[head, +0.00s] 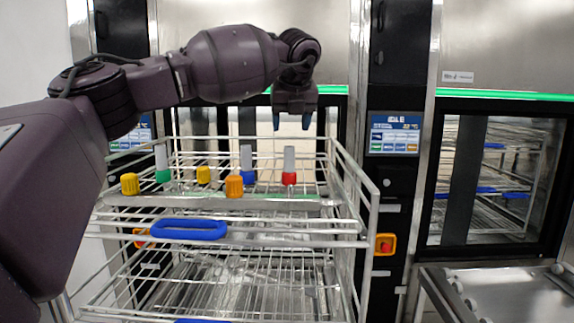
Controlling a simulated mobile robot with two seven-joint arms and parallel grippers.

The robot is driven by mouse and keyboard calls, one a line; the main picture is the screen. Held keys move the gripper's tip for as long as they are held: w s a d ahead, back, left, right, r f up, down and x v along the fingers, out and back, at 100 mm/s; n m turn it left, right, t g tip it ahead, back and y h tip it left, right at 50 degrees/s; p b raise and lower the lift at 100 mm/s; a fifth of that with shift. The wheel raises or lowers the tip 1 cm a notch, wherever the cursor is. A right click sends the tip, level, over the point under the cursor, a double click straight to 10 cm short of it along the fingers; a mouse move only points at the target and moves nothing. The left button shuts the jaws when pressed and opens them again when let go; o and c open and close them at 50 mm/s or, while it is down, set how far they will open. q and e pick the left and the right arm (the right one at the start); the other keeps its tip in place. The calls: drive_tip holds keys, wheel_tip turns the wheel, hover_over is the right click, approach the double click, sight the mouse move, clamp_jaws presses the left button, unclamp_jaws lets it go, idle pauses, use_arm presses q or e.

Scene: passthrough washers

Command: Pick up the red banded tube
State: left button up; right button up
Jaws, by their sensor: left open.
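The red banded tube (290,165) stands upright on the top level of the wire rack (345,220), with a pale upper part and a red band at its base. My left gripper (292,122) points down above the tube, with its fingertips apart and empty. A gap shows between the fingertips and the tube's top. My right gripper is not in view.
A green banded tube (162,164) and a blue banded tube (247,165) stand on the same level. Yellow caps (130,184) and an orange cap (234,187) are near them. The rack's wire side rails rise around this level. Washers (495,190) stand behind.

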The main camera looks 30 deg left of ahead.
sight(289, 156)
use_arm(q)
drive_tip(key=x, duration=0.4)
drive_tip(key=shift+f+p, duration=0.1)
drive_tip(key=shift+p, duration=0.2)
drive_tip(key=x, duration=0.2)
drive_tip(key=p+x, duration=0.1)
drive_tip(key=x, duration=0.2)
drive_tip(key=shift+d+f, duration=0.15)
drive_tip(key=shift+f, duration=0.5)
drive_tip(key=shift+c, duration=1.3)
drive_tip(key=c, duration=0.5)
drive_tip(key=shift+c, duration=1)
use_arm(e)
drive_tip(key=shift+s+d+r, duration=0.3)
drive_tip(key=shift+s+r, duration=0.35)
